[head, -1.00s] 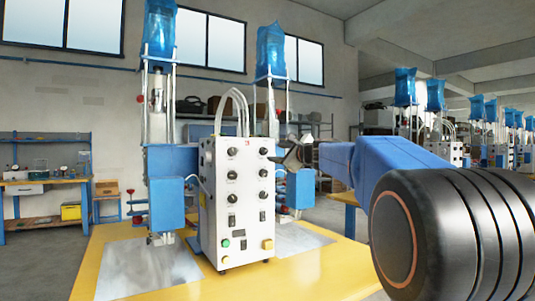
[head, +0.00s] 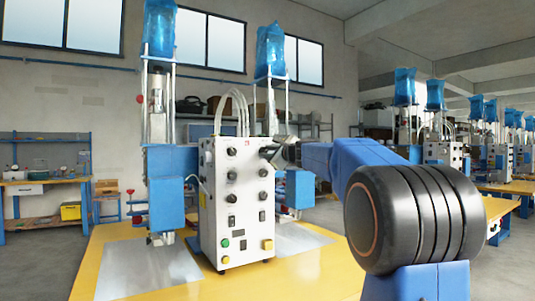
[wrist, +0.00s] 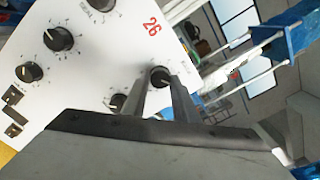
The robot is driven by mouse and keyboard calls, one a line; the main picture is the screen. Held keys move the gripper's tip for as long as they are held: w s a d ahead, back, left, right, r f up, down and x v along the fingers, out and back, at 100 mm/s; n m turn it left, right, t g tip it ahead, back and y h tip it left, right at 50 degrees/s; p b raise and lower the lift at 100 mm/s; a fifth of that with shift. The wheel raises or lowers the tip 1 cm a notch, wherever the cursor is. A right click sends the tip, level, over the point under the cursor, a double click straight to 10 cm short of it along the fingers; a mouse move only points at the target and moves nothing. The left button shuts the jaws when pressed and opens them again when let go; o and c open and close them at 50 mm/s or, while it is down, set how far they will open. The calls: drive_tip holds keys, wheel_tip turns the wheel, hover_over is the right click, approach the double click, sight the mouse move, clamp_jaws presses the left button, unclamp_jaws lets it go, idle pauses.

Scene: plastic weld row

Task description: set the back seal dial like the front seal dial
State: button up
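The white control panel (head: 233,215) carries two columns of black dials. The top left dial (head: 231,152) shows in the head view; the wrist view cuts it off at the top edge (wrist: 102,4), beside a printed label reading SEAL. The top right dial (wrist: 160,77) stands between my gripper's fingertips (wrist: 160,86) in the wrist view. The fingers look apart, one on each side of it; contact is unclear. In the head view my gripper (head: 270,154) covers that dial. Its label is too small to read, so I cannot tell front from back by wording.
Other dials lie close below, including the second left (wrist: 58,38), the third left (wrist: 28,72) and the second right (wrist: 117,100). Switches (wrist: 14,112) and a green button (head: 225,243) sit lower. Blue press units (head: 172,190) flank the panel on the yellow table (head: 300,275).

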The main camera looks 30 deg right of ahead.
drive_tip(key=c, duration=0.4)
drive_tip(key=shift+c, duration=0.2)
drive_tip(key=shift+n, duration=0.4)
drive_tip(key=n, duration=1.1)
drive_tip(key=shift+r+n, duration=0.1)
drive_tip(key=shift+n, duration=1.9)
